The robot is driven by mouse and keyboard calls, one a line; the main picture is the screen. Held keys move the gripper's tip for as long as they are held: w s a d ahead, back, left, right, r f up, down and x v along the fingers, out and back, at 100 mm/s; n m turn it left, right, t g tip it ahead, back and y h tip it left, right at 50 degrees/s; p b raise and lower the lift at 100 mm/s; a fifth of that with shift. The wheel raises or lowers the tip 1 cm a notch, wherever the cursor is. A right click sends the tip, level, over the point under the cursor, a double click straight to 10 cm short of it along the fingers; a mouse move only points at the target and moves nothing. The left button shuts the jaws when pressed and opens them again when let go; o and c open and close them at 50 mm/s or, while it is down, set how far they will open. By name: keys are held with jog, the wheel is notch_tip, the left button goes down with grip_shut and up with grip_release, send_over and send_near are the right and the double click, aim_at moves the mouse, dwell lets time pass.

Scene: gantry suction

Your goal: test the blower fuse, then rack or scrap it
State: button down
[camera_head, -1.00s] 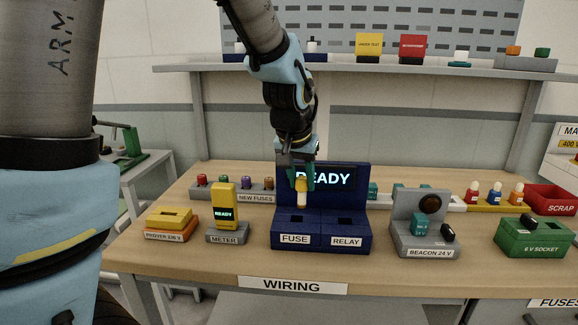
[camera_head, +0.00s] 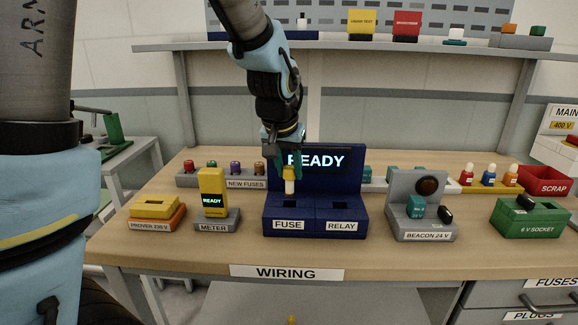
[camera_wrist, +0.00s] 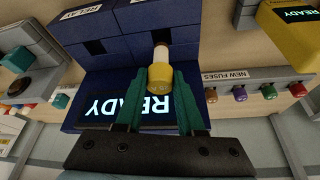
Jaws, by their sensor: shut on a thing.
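A fuse with a yellow cap and a pale body (camera_head: 289,184) is upright in my gripper (camera_head: 288,168), which is shut on its cap. The fuse is over the FUSE side of the blue tester (camera_head: 342,212), whose screen reads READY. In the wrist view the fuse (camera_wrist: 161,70) stands between the green fingers (camera_wrist: 160,95), its far end at or just above the dark FUSE slot (camera_wrist: 161,36). The RELAY slot (camera_head: 342,205) is empty. The red SCRAP bin (camera_head: 545,184) is at the right.
The NEW FUSES rack (camera_head: 246,183) with several coloured fuses stands behind left. BEACON 24 V (camera_head: 428,228) and the green 6 V SOCKET (camera_head: 528,222) are to the right.

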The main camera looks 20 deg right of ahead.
aim_at(288, 187)
jog(key=shift+f, duration=0.65)
jog(key=shift+f+b, duration=2.05)
jog(key=shift+f, duration=0.4)
jog(key=shift+c, duration=2.2)
grip_release()
jog(key=shift+r, duration=0.1)
jog(key=b+v, duration=0.1)
jog(key=v, duration=0.9)
jog(key=shift+r, duration=0.4)
jog(key=shift+a, duration=0.1)
